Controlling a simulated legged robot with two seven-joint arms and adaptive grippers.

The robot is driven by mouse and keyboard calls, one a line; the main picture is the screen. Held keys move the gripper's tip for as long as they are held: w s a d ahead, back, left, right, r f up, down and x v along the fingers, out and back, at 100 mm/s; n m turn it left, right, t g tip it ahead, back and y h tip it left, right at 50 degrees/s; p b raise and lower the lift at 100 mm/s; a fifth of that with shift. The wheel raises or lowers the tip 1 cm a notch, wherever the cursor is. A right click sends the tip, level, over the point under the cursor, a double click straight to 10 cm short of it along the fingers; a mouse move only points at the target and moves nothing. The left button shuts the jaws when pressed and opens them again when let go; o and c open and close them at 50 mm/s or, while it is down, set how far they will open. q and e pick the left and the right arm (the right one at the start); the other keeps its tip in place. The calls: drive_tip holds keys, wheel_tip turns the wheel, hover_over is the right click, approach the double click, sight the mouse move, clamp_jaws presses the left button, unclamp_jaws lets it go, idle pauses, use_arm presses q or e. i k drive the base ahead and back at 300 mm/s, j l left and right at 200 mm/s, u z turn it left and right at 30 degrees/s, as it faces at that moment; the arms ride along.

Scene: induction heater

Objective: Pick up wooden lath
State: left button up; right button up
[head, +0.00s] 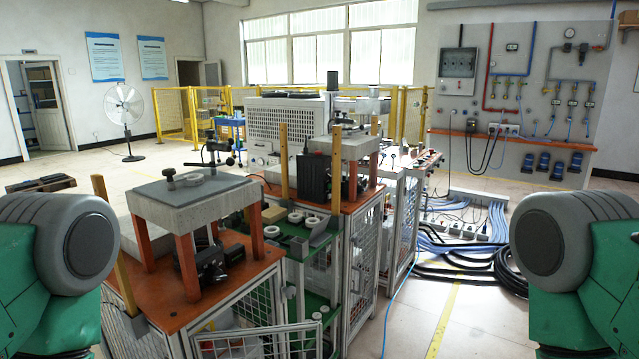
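Several upright wooden laths stand at the workstations. One lath (284,160) stands at the left edge of the middle station, and another lath (336,168) stands to its right, in front of the station's raised block. A third lath (125,285) stands at the left side of the nearest station; my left arm hides its middle part. A short piece of what looks like another lath (374,125) shows farther back. Neither gripper is in view. Only green and grey parts of my arms show at the lower left and lower right, so the grippers' state is hidden.
The near station has an orange top (180,306) with a grey block on orange legs. A green shelf (292,240) with white rings lies between the stations. Black hoses (470,262) lie on the floor at right. Floor between the stations and hoses is partly clear.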

sight(337, 129)
drive_tip(key=u, duration=1.85)
drive_tip(key=l+u, duration=0.15)
drive_tip(key=l, duration=0.7)
drive_tip(key=l+u, duration=0.15)
drive_tip(key=l, duration=0.7)
drive_tip(key=k+l+u, duration=0.2)
drive_tip(key=l, duration=0.6)
drive_tip(key=i+l, duration=0.05)
drive_tip(key=i, duration=0.05)
